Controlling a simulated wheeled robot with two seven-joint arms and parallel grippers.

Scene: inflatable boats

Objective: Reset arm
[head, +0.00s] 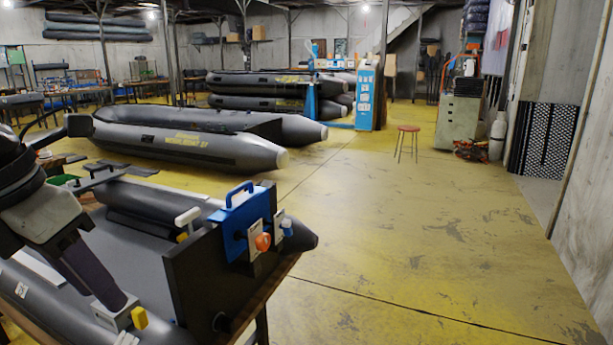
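My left gripper (98,282) shows at the lower left, at the end of my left arm, which comes in from the left edge. It is over the near grey inflatable boat (145,215), in front of its side in the picture. A dark finger-like part points down and right toward a pale block with a yellow knob (139,318). I cannot tell whether it touches that block. The gap between the fingers is not clear, and I see no held object. My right gripper is not in view.
The near boat's dark end board (215,275) carries a blue device (245,222) with an orange knob. Another grey boat (190,145) lies behind, with stacked boats (270,92) farther back. A red stool (408,142) stands on the yellow floor. The floor at right is clear.

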